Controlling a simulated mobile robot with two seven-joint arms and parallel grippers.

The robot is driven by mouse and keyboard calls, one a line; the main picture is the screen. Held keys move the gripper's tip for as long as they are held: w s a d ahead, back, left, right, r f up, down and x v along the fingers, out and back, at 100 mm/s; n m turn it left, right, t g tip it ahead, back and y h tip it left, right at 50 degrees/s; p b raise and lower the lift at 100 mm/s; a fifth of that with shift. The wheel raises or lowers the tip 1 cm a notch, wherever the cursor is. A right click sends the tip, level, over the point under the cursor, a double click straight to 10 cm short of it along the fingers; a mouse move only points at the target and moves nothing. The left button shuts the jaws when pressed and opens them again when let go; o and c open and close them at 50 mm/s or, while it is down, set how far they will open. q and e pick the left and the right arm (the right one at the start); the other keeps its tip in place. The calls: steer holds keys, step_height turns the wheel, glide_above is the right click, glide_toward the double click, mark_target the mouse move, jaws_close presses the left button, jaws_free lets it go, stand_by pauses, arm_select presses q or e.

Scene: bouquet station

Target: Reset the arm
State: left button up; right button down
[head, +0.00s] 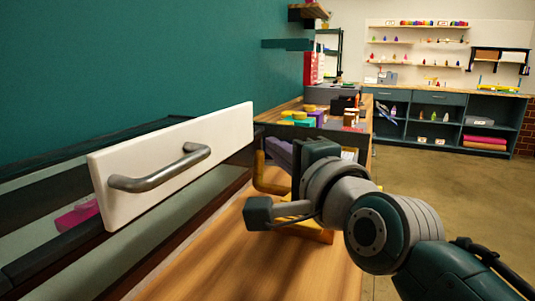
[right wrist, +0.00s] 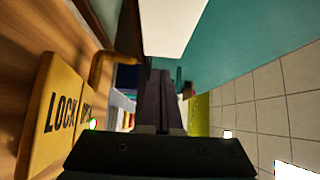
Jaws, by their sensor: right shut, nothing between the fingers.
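My right arm comes in from the right in the head view and reaches over the wooden counter (head: 290,275). My right gripper (right wrist: 160,75) is shut, its two dark fingers together with nothing between them. In the head view its fingertips are hard to make out behind the wrist. It is apart from the white drawer front (head: 175,150) and its grey metal handle (head: 160,172), which lie to the left. My left gripper is not in view.
A yellow block with "LOCK" lettering (right wrist: 52,115) and a yellow bent bar (head: 262,175) are close to my right gripper. A pink item (head: 75,216) lies behind the drawer front. Small colored goods (head: 300,117) stand farther along. Open floor (head: 440,210) lies to the right.

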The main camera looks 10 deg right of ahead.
steer(key=s, duration=0.3)
steer(key=s+d, duration=0.1)
steer(key=s, duration=0.1)
steer(key=shift+s+p, duration=0.3)
steer(key=shift+s, duration=0.05)
steer(key=s+d+f+n+g+h+p, duration=0.1)
steer(key=s+d+n+g+h+p, duration=0.15)
steer(key=s+n+g+p, duration=0.85)
steer(key=s+d+f+n+g+h+p, duration=0.1)
steer(key=s+d+n+g+p, duration=0.4)
steer(key=s, duration=1.3)
arm_select(q)
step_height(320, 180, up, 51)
steer(key=p, duration=3.3)
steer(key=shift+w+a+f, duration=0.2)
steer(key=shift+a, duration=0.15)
arm_select(e)
step_height(320, 180, up, 37)
steer(key=n+t, duration=0.1)
steer(key=t, duration=0.1)
steer(key=shift+w+a+n, duration=0.4)
steer(key=shift+a, duration=0.05)
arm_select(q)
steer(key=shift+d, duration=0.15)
